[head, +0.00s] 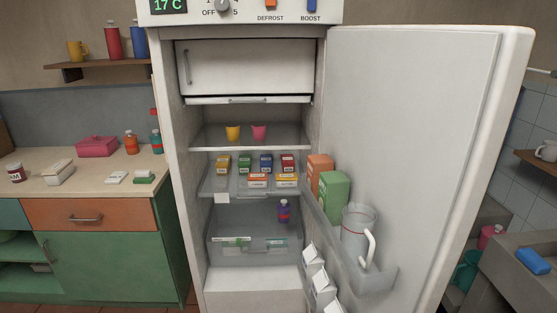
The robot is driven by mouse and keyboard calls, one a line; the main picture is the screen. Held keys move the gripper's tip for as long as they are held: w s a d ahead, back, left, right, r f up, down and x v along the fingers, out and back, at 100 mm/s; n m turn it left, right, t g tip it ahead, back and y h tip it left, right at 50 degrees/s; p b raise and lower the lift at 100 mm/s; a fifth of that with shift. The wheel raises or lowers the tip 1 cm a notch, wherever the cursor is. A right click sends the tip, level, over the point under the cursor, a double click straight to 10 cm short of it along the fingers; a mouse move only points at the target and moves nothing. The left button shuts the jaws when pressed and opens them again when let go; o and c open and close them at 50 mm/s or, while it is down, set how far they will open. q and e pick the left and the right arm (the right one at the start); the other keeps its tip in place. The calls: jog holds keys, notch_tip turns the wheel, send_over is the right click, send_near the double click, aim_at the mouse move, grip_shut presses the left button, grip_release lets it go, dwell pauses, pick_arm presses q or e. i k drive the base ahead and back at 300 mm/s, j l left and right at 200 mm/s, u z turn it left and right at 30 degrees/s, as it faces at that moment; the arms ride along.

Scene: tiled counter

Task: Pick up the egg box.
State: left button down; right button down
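No thing in the head view is clearly marked as the egg box. A pink lidded box (97,147) sits at the back of the counter on the left. A pale, low box (58,173) lies nearer the counter's front, with a white face toward me. I cannot tell from this view whether either one is the egg box. Neither of my grippers is in view.
The fridge door (425,150) stands wide open to the right, with cartons and a clear jug (358,232) in its racks. Inside, fridge shelves hold two cups and several small packs. Bottles and small packets stand on the wooden counter (85,187).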

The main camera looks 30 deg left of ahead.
aim_at(58, 173)
jog(key=u, duration=2.3)
jog(key=i+j+u, duration=0.35)
jog(key=i, duration=0.2)
jog(key=i+j+u, duration=0.35)
jog(key=i, duration=0.3)
jog(key=i+u, duration=0.4)
jog(key=i, duration=0.2)
jog(key=i+j+z, duration=0.1)
jog(key=i+z, duration=0.25)
jog(key=i, duration=0.15)
jog(key=i+j+z, duration=0.3)
jog(key=i, duration=0.2)
